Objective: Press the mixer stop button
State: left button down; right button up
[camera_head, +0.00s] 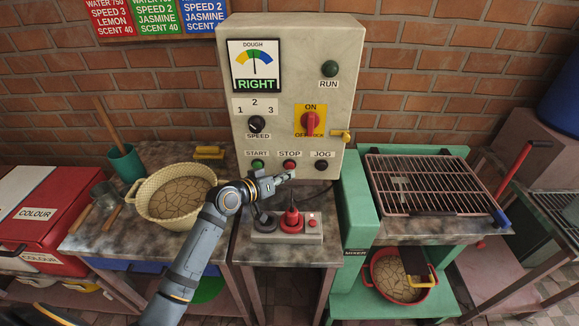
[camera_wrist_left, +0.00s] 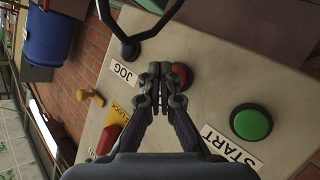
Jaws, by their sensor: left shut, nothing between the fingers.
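The mixer's control panel (camera_head: 290,60) is a cream box against the brick wall. Its red stop button (camera_head: 289,165) sits under the STOP label, between the green start button (camera_head: 257,165) and the dark jog button (camera_head: 321,165). My left gripper (camera_head: 284,177) is shut and empty, just below the stop button in the head view. In the left wrist view my closed fingertips (camera_wrist_left: 162,75) overlap one side of the red stop button (camera_wrist_left: 183,76); I cannot tell if they touch it. The green start button (camera_wrist_left: 251,123) is clear of the fingers. My right gripper is not in view.
The dough gauge (camera_head: 254,65) reads RIGHT, and the run lamp (camera_head: 329,69) looks dark green. A red rotary switch (camera_head: 310,123) and a yellow-knobbed lever (camera_head: 345,135) are nearby. A dough bowl (camera_head: 145,205) stands left.

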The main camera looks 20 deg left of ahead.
pick_arm(q)
jog(key=s+p, duration=0.1)
jog(key=s, duration=0.1)
jog(key=s+d+p, duration=0.1)
jog(key=s, duration=0.1)
jog(key=shift+s+d, duration=0.2)
jog(key=shift+s, duration=0.2)
